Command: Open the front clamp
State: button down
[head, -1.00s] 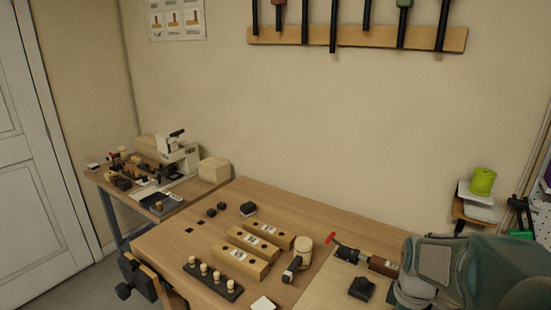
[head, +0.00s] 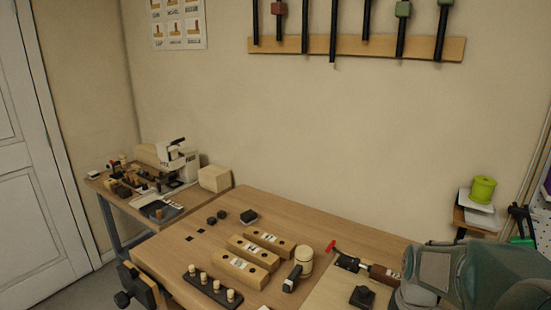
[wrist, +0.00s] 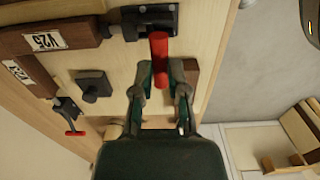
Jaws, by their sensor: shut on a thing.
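In the wrist view, the front clamp (wrist: 145,18) is a dark metal toggle clamp at the top, by the bench edge, with a red handle (wrist: 159,50) pointing down the picture. My gripper (wrist: 160,76) has its two fingers on either side of this handle and is shut on it. A second clamp (wrist: 66,103) with a red handle shows at the lower left; the head view shows a red-handled clamp (head: 347,262) on the bench too. My arm covers the bench's right part in the head view, so the front clamp and gripper are hidden there.
Brown labelled blocks (wrist: 48,40) and a black knob (wrist: 92,84) lie close left of my gripper. Bare floor (wrist: 250,75) is to the right. In the head view, wooden blocks (head: 246,270), a mallet (head: 302,264) and a peg rack (head: 212,287) stand on the bench.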

jog(key=shift+w+d+f, duration=0.1)
jog(key=shift+w, duration=0.05)
jog(key=shift+w+d, duration=0.15)
jog(key=shift+w, duration=0.05)
jog(key=c, duration=0.7)
grip_release()
notch_tip(320, 180, up, 7)
jog(key=shift+r, duration=0.1)
dwell(0.5)
